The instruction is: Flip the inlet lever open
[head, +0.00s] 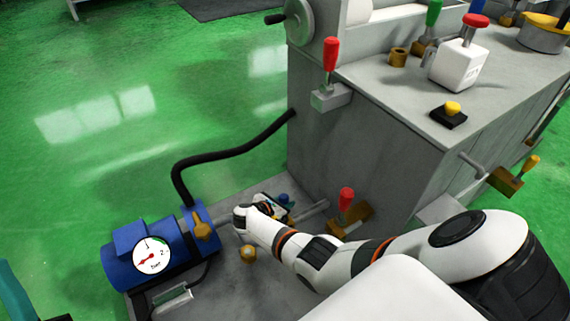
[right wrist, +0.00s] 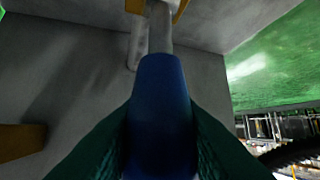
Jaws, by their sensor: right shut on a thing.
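A lever with a blue handle (right wrist: 160,105) and a metal shaft (right wrist: 160,28) fills the middle of the right wrist view. My right gripper (right wrist: 160,135) is shut on this blue handle, with its dark fingers on both sides. In the head view my right gripper (head: 268,208) reaches down to the low pipework between the blue pump and the machine. A small blue end (head: 284,199) shows beside it there, and the rest of the lever is mostly hidden.
A blue pump with a round gauge (head: 151,256) stands left of my right gripper. A red-handled lever (head: 346,199) on a brass valve is close by on the right. The grey machine (head: 350,150) rises behind. A black hose (head: 235,153) runs to it. Green floor lies open at left.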

